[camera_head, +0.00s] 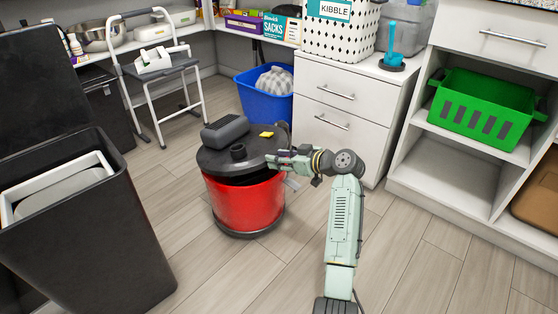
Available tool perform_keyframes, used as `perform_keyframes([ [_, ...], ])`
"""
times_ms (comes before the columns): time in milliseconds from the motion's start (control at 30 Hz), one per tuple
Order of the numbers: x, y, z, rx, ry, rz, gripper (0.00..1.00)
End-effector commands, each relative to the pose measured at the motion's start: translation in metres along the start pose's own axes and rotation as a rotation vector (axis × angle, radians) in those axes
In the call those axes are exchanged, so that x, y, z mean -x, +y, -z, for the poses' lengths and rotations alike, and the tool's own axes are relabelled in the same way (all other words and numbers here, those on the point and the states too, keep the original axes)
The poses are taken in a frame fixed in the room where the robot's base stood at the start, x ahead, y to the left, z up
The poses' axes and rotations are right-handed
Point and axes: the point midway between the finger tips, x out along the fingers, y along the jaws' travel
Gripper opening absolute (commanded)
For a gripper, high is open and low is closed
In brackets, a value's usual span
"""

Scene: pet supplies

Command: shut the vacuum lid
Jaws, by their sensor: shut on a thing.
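The vacuum is a red drum (243,206) with a black base, standing on the floor left of the middle. Its black lid (217,162) sits over the drum, with a dark grey motor housing on top and a small yellow part near the back. A dark gap shows between the lid and the red rim at the front, so the lid looks slightly raised. My gripper (272,162) is at the lid's right edge and shut on it. The exact contact is too small to make out, and my gripper hides part of the rim.
A black open bin (88,232) stands at the left. A blue bin (263,96) with a checked cloth is behind the vacuum. A white drawer cabinet (349,110) and a shelf with a green crate (485,104) are at the right. The floor in front is clear.

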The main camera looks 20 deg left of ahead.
Motion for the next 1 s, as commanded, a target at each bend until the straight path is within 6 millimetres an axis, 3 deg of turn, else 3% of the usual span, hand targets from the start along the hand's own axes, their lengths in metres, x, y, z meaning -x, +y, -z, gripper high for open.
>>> perform_keyframes([
  [467, -0.0007, 0.0013, -0.0022, 0.000, -0.003, 0.003, 0.00],
  [500, -0.0007, 0.0014, -0.0021, 0.000, -0.002, 0.003, 0.40],
  [767, -0.0011, 0.0015, -0.0017, 0.000, -0.001, 0.002, 0.57],
  [1000, -0.0013, 0.0016, -0.0016, 0.000, -0.001, 0.001, 0.57],
])
